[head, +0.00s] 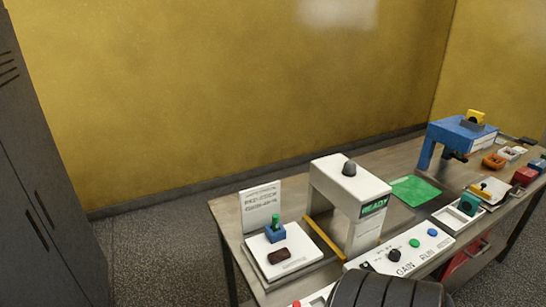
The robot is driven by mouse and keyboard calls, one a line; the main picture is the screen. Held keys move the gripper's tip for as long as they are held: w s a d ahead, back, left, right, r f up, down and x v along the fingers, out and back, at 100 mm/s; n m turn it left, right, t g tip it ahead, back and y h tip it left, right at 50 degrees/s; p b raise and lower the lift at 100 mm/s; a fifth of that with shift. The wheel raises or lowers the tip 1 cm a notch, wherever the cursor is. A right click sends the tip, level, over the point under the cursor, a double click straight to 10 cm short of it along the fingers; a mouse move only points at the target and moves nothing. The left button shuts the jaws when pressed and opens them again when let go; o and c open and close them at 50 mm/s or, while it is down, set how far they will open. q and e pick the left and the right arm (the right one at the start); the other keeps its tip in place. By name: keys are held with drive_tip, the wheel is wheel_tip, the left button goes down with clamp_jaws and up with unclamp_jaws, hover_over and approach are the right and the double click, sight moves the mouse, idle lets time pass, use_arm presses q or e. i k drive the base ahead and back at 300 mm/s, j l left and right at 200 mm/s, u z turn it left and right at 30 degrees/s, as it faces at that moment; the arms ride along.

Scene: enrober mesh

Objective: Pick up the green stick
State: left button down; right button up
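A small green stick (275,219) stands upright in a blue block-shaped holder (275,233). The holder sits on a white plate (258,254) at the left end of the table, with a dark brown piece (280,256) in front of it. The lower part of the stick is hidden in the holder. Neither of my grippers shows in the head view. A dark ribbed rounded shape at the bottom edge looks like part of my own body.
A white arch machine (350,180) marked READY stands right of the plate, with a yellow bar (324,240) beside it. A control panel (412,249) with knobs lies in front. A green mat (412,190), blue machine (459,131) and small trays fill the right. A white sign (261,205) stands behind the holder.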

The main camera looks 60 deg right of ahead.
sight(275, 217)
drive_tip(key=i+z, duration=0.45)
drive_tip(key=i+j+z, duration=0.2)
drive_tip(key=i+z, duration=0.25)
drive_tip(key=i, duration=0.2)
drive_tip(key=i+z, duration=0.3)
drive_tip(key=z, duration=0.15)
drive_tip(key=i+j+z, duration=0.1)
drive_tip(key=i+z, duration=0.2)
drive_tip(key=z, duration=0.15)
drive_tip(key=i+j+z, duration=0.2)
drive_tip(key=z, duration=0.25)
drive_tip(key=i+j+z, duration=0.25)
drive_tip(key=z, duration=0.2)
drive_tip(key=j, duration=0.1)
